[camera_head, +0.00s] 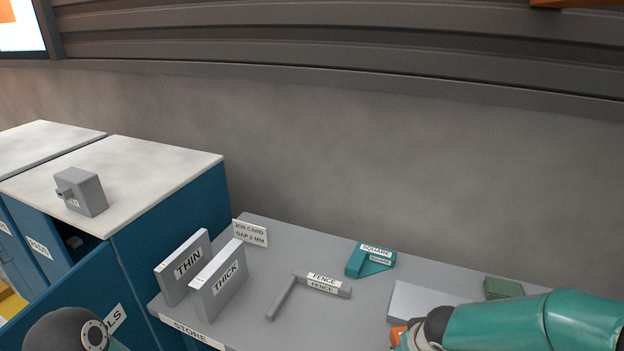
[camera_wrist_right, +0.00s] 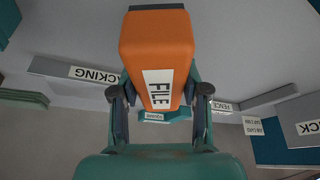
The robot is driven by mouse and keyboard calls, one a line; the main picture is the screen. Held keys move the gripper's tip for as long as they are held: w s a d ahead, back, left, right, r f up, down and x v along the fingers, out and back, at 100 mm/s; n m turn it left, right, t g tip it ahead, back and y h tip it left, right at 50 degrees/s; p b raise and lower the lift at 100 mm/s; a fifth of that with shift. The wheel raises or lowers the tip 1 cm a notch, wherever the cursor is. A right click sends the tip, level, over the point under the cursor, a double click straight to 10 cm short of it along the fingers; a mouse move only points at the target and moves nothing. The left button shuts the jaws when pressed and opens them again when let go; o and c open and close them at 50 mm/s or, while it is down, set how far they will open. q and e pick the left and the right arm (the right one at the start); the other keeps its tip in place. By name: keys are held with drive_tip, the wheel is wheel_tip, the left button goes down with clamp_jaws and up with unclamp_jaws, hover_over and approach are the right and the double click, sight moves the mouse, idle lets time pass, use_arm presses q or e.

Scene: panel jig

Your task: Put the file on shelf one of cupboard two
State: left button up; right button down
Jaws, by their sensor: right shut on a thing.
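The file (camera_wrist_right: 156,45) has an orange handle with a white FILE label. In the right wrist view it lies between the two fingers of my right gripper (camera_wrist_right: 157,95), which is shut on it. In the head view only a bit of orange (camera_head: 398,335) shows at the bottom, beside my right arm. A blue cupboard (camera_head: 172,235) with a pale top stands at the left, with a partly visible dark opening. Its number and shelves cannot be read. Part of my left arm shows at bottom left; its gripper is out of view.
The grey table (camera_head: 262,325) holds the THIN block (camera_head: 182,268), THICK block (camera_head: 218,280), FENCE (camera_head: 318,284), teal SQUARE (camera_head: 370,260), job card (camera_head: 250,233), a pale block (camera_head: 420,302) and a green block (camera_head: 503,288). A grey box (camera_head: 82,192) sits on the cupboard.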

drive_tip(key=shift+s+f, duration=0.75)
drive_tip(key=shift+s, duration=0.25)
drive_tip(key=shift+s+a+f, duration=0.15)
drive_tip(key=shift+w+a+f+m, duration=0.1)
drive_tip(key=shift+w+a+m, duration=0.1)
drive_tip(key=shift+m, duration=0.1)
drive_tip(key=shift+s, duration=0.1)
